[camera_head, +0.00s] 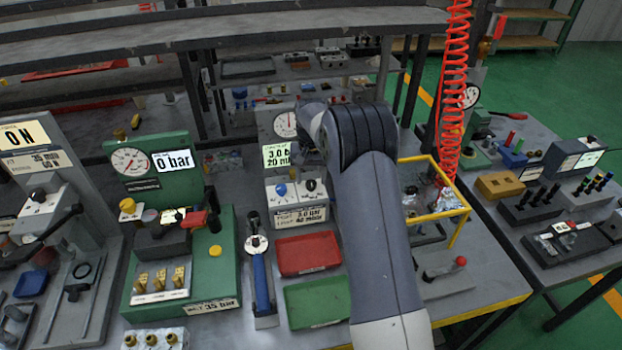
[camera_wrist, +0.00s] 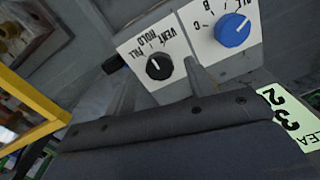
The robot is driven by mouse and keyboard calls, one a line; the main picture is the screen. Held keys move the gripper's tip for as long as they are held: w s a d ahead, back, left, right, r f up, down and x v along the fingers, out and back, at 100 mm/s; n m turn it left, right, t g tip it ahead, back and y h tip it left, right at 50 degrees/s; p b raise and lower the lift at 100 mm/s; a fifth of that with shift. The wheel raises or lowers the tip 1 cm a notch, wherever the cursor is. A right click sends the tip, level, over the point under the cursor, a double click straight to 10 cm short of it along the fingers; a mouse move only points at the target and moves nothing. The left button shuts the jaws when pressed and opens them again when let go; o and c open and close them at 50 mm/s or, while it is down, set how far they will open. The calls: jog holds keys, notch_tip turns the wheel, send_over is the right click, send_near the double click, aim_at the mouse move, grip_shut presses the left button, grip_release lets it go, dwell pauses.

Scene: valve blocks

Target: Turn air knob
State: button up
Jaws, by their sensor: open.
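A pale control box (camera_head: 290,197) on the bench carries a blue knob (camera_head: 281,190) and a black knob (camera_head: 311,185). In the wrist view the box appears upside down, with the black knob (camera_wrist: 159,67) beside the words VENT and HOLD and the blue knob (camera_wrist: 232,29) beside letters including B and C. No label reading "air" is legible. My gripper (camera_wrist: 161,78) is open, its two fingers apart on either side of the black knob in this view; contact cannot be told. In the head view my arm hides the gripper.
A yellow frame (camera_head: 437,212) stands right of my arm, and shows at left in the wrist view. Red (camera_head: 307,254) and green (camera_head: 318,302) trays lie in front of the box. A gauge panel stands behind it. A red coiled hose (camera_head: 455,90) hangs at right.

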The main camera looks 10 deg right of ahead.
aim_at(311, 182)
notch_tip(311, 182, up, 10)
jog(key=b, duration=0.1)
jog(key=shift+f, duration=0.25)
notch_tip(311, 182, down, 11)
jog(key=shift+r+p, duration=0.15)
jog(key=shift+p, duration=0.55)
jog(key=shift+r, duration=0.1)
